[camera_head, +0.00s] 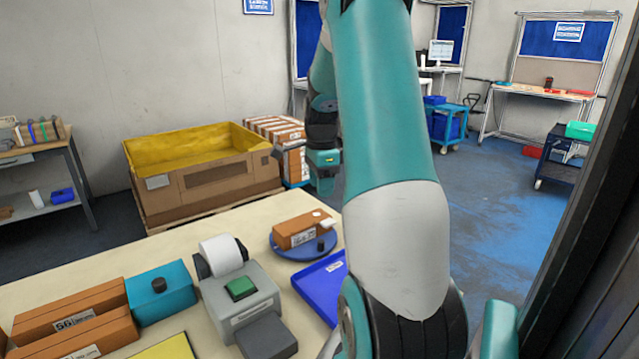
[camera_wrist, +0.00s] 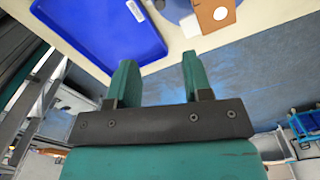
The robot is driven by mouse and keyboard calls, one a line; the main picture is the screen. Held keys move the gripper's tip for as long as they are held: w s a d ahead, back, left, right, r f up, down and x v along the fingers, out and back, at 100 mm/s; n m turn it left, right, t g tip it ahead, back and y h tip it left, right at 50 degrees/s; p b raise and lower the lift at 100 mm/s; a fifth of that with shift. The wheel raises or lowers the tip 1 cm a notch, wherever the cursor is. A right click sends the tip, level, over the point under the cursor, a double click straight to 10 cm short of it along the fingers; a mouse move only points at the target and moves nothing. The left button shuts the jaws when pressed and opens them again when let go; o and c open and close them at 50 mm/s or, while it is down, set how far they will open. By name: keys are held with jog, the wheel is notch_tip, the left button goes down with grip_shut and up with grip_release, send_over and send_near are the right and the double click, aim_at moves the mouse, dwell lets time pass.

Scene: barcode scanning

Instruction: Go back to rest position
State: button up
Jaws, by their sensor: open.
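My gripper (camera_wrist: 156,82) shows in the wrist view with its two green fingers apart and nothing between them. It hangs past the table edge, with the blue floor behind the fingers. In the head view my teal and white arm fills the middle, and the fingertips cannot be made out there. A brown box (camera_head: 300,231) with a label lies on a round blue plate (camera_head: 310,252) on the table. Part of this box also shows at the top of the wrist view (camera_wrist: 216,14), apart from the fingers.
A blue tray (camera_head: 318,290) lies beside the plate. A grey label printer (camera_head: 238,299), a teal box (camera_head: 162,290) and brown boxes (camera_head: 72,318) stand on the cream table (camera_head: 60,276). A large yellow-lined carton (camera_head: 200,175) stands behind. Blue floor (camera_head: 490,215) is open at right.

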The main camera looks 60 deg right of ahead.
jog(key=shift+a, duration=0.1)
jog(key=w+a+r+n+t+y, duration=0.1)
jog(key=w+a+r+n, duration=0.15)
jog(key=a+n, duration=0.85)
jog(key=w+a+r+n+y, duration=0.1)
jog(key=w+a+r+n, duration=0.35)
jog(key=a, duration=1.25)
jog(key=s+a+n+g+y, duration=0.1)
jog(key=s+a+n+y, duration=0.1)
jog(key=s+a+n, duration=1.5)
jog(key=shift+s+a+n, duration=0.35)
jog(key=shift+s+a, duration=0.15)
jog(key=shift+a, duration=0.5)
